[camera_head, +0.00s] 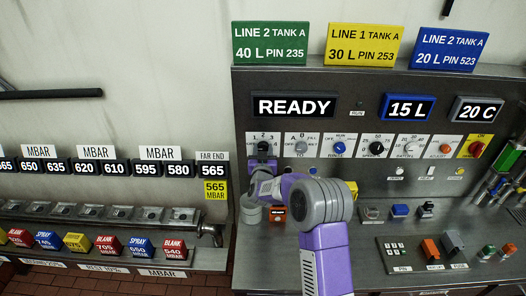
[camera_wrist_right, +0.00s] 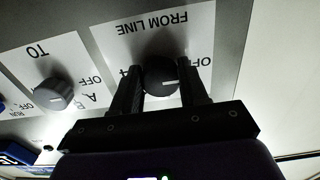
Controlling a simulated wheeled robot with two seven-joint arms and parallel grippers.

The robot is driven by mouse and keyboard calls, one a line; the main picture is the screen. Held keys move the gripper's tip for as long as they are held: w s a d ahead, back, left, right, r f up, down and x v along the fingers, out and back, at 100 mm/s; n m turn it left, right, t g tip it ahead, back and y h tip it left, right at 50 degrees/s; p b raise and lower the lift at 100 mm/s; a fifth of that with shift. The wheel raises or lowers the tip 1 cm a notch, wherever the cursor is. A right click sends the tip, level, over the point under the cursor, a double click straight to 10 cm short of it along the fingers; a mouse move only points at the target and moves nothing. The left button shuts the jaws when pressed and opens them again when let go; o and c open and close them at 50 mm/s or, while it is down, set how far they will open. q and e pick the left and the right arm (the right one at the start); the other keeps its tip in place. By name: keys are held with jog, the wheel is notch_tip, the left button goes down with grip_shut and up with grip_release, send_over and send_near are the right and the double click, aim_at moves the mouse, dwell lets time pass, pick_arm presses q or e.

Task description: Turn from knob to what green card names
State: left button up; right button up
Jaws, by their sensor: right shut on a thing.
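The green card (camera_head: 271,43) reads LINE 2 TANK A, 40 L, PIN 235. In the right wrist view the from knob (camera_wrist_right: 162,76) is a dark round knob on a white plate marked FROM LINE, upside down there. My right gripper (camera_wrist_right: 162,88) is shut on it, one finger on each side. The knob's white mark points right in that view, toward the letters OF, partly hidden by a finger. In the head view my right gripper (camera_head: 263,162) reaches the leftmost plate and hides most of the knob. My left gripper is out of view.
The grey TO knob (camera_wrist_right: 54,94) is beside the from knob. In the head view the blue RUN knob (camera_head: 338,148) and several others follow to the right. The display (camera_head: 294,106) reads READY. Yellow (camera_head: 363,45) and blue (camera_head: 451,49) cards stand beside the green one.

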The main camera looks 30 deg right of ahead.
jog(key=shift+w+a+r+m+b, duration=0.1)
jog(key=shift+m+b, duration=4.3)
jog(key=shift+b, duration=0.5)
jog(key=shift+a+r+m+b, duration=0.1)
jog(key=shift+m+b, duration=4.3)
jog(key=shift+b, duration=0.45)
jog(key=shift+m, duration=0.3)
jog(key=o, duration=1.1)
jog(key=shift+c, duration=0.2)
jog(key=v, duration=0.7)
jog(key=shift+s+a, duration=0.15)
jog(key=shift+s, duration=0.1)
